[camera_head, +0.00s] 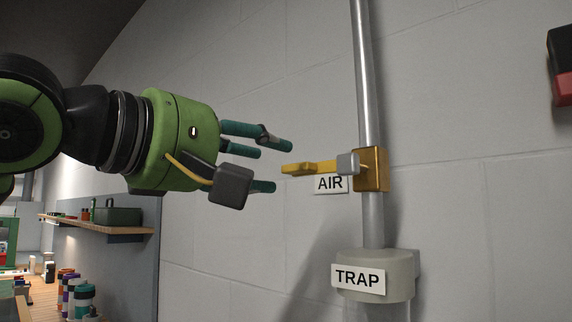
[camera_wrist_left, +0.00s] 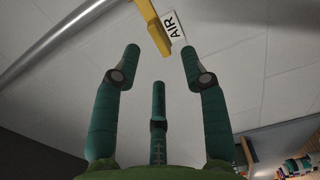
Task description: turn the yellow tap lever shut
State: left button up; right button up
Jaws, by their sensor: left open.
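The yellow tap lever (camera_head: 312,167) sticks out to the left from a brass valve body (camera_head: 373,169) on a vertical metal pipe (camera_head: 366,100). It lies about level, across the pipe. A white AIR label (camera_head: 331,185) is just below it. My left gripper (camera_head: 277,165) comes in from the left with its teal fingers spread, empty, just short of the lever's free end in the picture. In the left wrist view the lever (camera_wrist_left: 155,25) lies beyond the fingertips, with its end between the two outer fingers. I cannot tell whether any finger touches it. My right gripper is not in view.
A grey trap (camera_head: 400,262) with a TRAP label (camera_head: 358,279) sits on the pipe below the valve. A red and black object (camera_head: 562,70) is on the wall at upper right. A shelf (camera_head: 95,224) with a green box is at left.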

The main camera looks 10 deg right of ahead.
pick_arm(q)
jog(key=v, duration=0.5)
jog(key=shift+d, duration=0.1)
dwell(0.3)
